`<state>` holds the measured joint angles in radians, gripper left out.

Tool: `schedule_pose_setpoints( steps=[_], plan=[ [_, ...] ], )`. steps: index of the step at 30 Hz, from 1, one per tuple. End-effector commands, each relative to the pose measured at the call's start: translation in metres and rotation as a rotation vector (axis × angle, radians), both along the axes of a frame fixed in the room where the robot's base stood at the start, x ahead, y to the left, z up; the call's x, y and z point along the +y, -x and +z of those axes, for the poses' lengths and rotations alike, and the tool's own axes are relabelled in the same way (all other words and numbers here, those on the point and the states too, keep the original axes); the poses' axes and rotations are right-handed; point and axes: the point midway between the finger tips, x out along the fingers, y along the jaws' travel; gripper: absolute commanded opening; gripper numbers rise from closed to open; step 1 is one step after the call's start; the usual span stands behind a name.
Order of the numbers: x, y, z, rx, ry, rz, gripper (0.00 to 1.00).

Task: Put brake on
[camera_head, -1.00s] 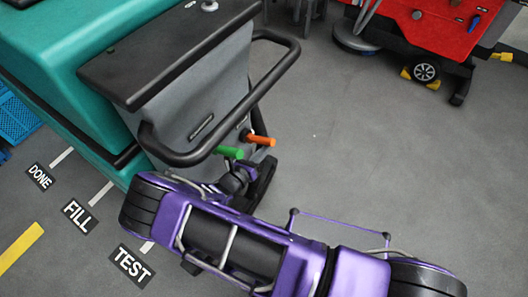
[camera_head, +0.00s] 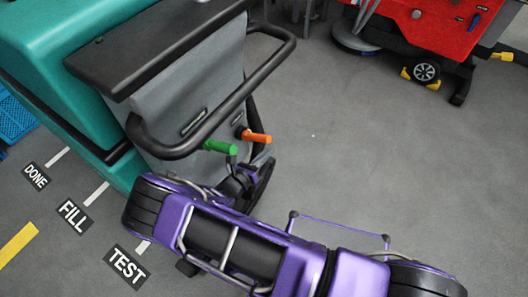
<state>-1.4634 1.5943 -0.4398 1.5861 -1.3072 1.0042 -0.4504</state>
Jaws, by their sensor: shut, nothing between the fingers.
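The teal and grey scrubber tank machine (camera_head: 195,85) fills the upper left. Two levers stick out to the right from its grey rear panel, below the black loop handle (camera_head: 275,85): a green one (camera_head: 220,147) and an orange one (camera_head: 257,137). Neither carries a readable label, so I cannot tell which is the brake. My purple arm crosses the lower middle. My gripper (camera_head: 236,175) is just below the green lever, shut and partly hidden by my arm. It appears to hold nothing. I cannot tell whether it touches the lever.
Floor signs DONE (camera_head: 35,176), FILL (camera_head: 75,216) and TEST (camera_head: 127,267) lie at the left, near a yellow stripe (camera_head: 17,243). A blue crate (camera_head: 14,122) is at the left edge. A red machine (camera_head: 430,30) stands at the upper right. The grey floor at the right is clear.

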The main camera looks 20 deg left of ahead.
Motion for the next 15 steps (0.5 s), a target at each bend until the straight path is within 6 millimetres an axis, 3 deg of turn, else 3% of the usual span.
schedule_pose_setpoints(
  steps=[9,15],
  plan=[
    [0.025,0.067,0.008,0.001,-0.003,0.002,0.0],
    [0.033,0.088,0.011,0.0,-0.001,0.0,0.0]
  ],
)
